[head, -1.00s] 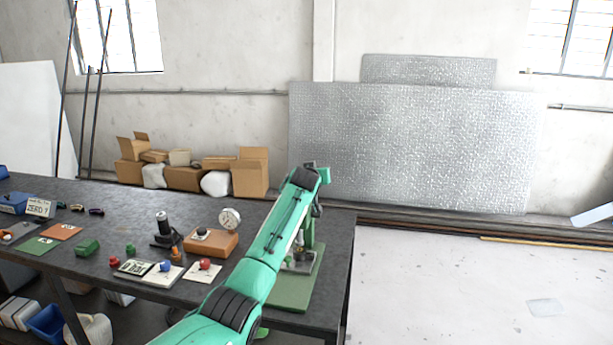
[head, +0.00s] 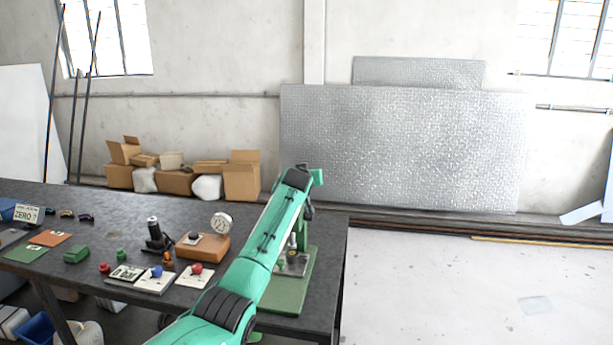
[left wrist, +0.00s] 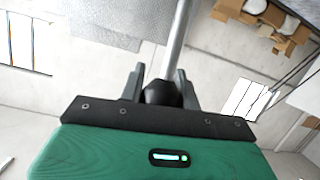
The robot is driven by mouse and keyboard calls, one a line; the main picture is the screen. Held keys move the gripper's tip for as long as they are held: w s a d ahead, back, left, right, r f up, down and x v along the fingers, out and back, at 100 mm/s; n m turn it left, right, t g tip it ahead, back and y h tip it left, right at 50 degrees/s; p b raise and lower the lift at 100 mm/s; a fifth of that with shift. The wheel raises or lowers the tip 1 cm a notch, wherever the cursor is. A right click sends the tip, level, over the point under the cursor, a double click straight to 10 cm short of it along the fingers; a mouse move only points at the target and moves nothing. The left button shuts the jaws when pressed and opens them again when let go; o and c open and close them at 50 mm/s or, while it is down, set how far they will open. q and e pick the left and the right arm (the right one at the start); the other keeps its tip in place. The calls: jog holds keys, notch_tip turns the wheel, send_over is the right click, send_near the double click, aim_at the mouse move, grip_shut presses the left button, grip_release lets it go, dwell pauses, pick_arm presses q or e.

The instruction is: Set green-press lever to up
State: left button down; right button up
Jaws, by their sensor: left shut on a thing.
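The green press stands at the right end of the dark table, on a green base plate (head: 289,300). My left arm crosses in front of it and hides much of its column and upper part. In the left wrist view, my left gripper (left wrist: 160,78) is shut on a black knob (left wrist: 160,94) at the end of a bare metal lever rod (left wrist: 179,38). The rod runs up and slightly right from the knob. In the head view the lever is hidden behind my arm, so its angle cannot be told there. My right gripper is not in view.
Cardboard boxes (head: 241,180) lie behind the table.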

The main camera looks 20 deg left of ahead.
pick_arm(q)
jog(key=shift+d+f, duration=0.1)
jog(key=shift+f, duration=0.55)
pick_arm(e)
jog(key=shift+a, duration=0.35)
pick_arm(q)
jog(key=c, duration=1.4)
grip_release()
jog(key=o, duration=0.4)
jog(key=shift+w, duration=0.4)
jog(key=shift+s+r, duration=0.25)
jog(key=shift+s, duration=0.05)
jog(key=shift+s+d+r+b, duration=0.1)
jog(key=shift+s+b, duration=0.3)
jog(key=shift+s, duration=0.15)
jog(key=shift+b+v, duration=2.25)
jog(key=shift+v, duration=3.75)
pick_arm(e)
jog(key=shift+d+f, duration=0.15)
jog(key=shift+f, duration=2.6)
